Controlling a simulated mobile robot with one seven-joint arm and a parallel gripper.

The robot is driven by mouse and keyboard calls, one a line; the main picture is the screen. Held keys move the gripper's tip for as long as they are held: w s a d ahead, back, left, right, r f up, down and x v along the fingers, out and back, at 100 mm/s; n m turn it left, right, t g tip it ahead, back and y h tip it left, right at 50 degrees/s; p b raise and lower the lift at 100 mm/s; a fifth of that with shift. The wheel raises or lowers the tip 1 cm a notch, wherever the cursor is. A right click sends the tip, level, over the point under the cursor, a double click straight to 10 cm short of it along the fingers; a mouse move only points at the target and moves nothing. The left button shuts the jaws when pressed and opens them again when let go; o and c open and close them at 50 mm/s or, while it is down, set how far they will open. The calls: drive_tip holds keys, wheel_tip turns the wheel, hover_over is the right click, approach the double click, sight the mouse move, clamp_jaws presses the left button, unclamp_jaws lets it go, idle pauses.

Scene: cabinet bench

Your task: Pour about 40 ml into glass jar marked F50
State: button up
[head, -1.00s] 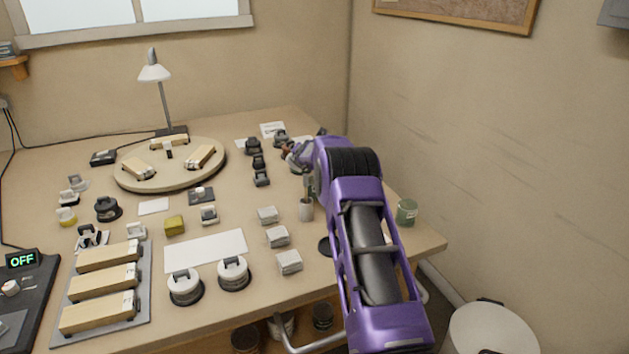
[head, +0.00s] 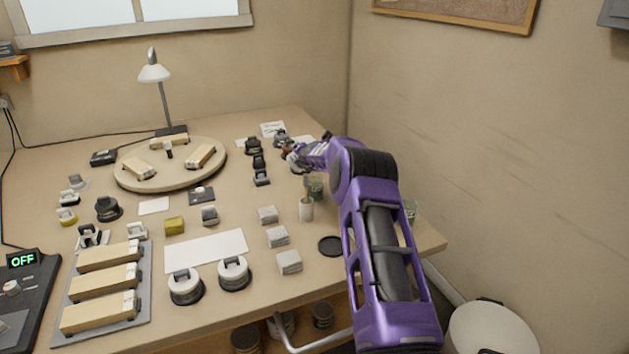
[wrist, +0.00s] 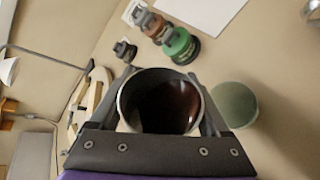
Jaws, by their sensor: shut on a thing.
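My gripper (head: 296,157) is over the back right of the bench, shut on a round open-mouthed vessel. In the wrist view, the vessel (wrist: 122,104) is between the fingers, with dark brown contents inside. Its outside is hardly visible in the head view. A round grey-green thing (wrist: 235,103) is just right of the vessel in the wrist view. A greenish glass jar (head: 315,188) stands on the bench below my forearm. Another jar (head: 410,209) at the right edge is partly hidden by my arm. I cannot read an F50 mark on either.
A black disc (head: 330,246) lies in front. Dark weights (head: 260,168) are left of my gripper. A round turntable (head: 130,178) and lamp (head: 154,74) are further left.

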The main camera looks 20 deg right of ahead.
drive_tip(key=shift+r+m+y, duration=0.25)
drive_tip(key=shift+m+y, duration=0.05)
drive_tip(key=shift+m, duration=0.1)
idle(0.7)
drive_tip(key=shift+s+f+m+y+p, duration=0.3)
drive_tip(key=shift+f+m+y+p, duration=0.15)
drive_tip(key=shift+p, duration=1.25)
drive_tip(key=shift+f+t, duration=0.15)
drive_tip(key=shift+t, duration=0.15)
drive_tip(key=shift+d+f+m, duration=0.1)
drive_tip(key=shift+m, duration=0.15)
